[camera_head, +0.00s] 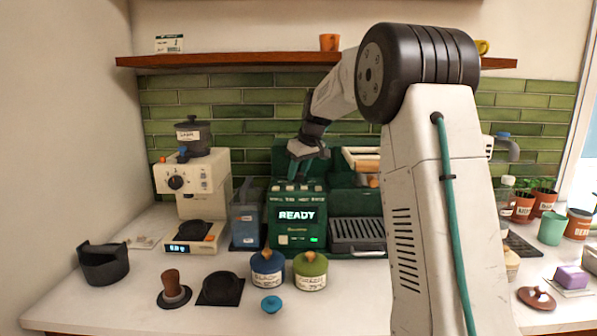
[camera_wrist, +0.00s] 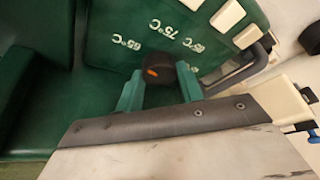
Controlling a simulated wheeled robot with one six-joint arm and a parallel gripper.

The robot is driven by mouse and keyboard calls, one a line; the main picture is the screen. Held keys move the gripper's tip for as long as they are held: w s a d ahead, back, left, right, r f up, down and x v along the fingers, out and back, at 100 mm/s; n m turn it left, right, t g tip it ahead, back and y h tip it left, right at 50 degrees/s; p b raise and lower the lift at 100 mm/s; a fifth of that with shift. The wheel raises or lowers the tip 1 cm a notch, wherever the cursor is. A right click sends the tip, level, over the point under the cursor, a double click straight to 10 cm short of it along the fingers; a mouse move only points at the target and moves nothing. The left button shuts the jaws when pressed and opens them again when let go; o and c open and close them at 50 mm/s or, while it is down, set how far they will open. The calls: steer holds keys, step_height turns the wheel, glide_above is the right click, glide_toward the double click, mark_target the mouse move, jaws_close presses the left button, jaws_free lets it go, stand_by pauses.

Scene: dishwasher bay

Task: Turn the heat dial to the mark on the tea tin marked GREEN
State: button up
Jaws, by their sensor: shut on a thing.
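The green machine (camera_head: 296,232) stands against the tiles, its screen reading READY. In the wrist view its heat dial (camera_wrist: 160,70) is a dark knob with an orange spot, on a green panel (camera_wrist: 105,30) with white temperature marks; 65°C and 75°C are readable. I cannot tell which mark the dial points to. My gripper (camera_wrist: 158,84) is shut on the dial, one green finger on each side; in the head view my gripper (camera_head: 308,165) is above the machine. The green tea tin (camera_head: 310,271) stands in front, right of the blue tin (camera_head: 268,268); its label is too small to read surely.
A cream coffee machine (camera_head: 192,185) and a blue-grey container (camera_head: 246,222) stand left of the green machine. A dark tamper (camera_head: 173,288) and a small blue lid (camera_head: 271,304) lie on the counter. A wooden shelf (camera_head: 240,60) runs above. Potted plants (camera_head: 540,200) stand at right.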

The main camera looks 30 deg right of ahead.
steer(key=shift+m, duration=0.3)
steer(key=m+h, duration=0.2)
steer(key=m, duration=0.2)
steer(key=shift+a, duration=0.15)
steer(key=shift+w+a+m+g+h, duration=0.1)
steer(key=shift+m+g+h, duration=0.25)
steer(key=shift+m, duration=0.9)
steer(key=shift+m+g+h, duration=0.15)
steer(key=shift+m+h, duration=0.3)
steer(key=shift+m, duration=0.8)
steer(key=o, duration=1)
steer(key=v, duration=0.8)
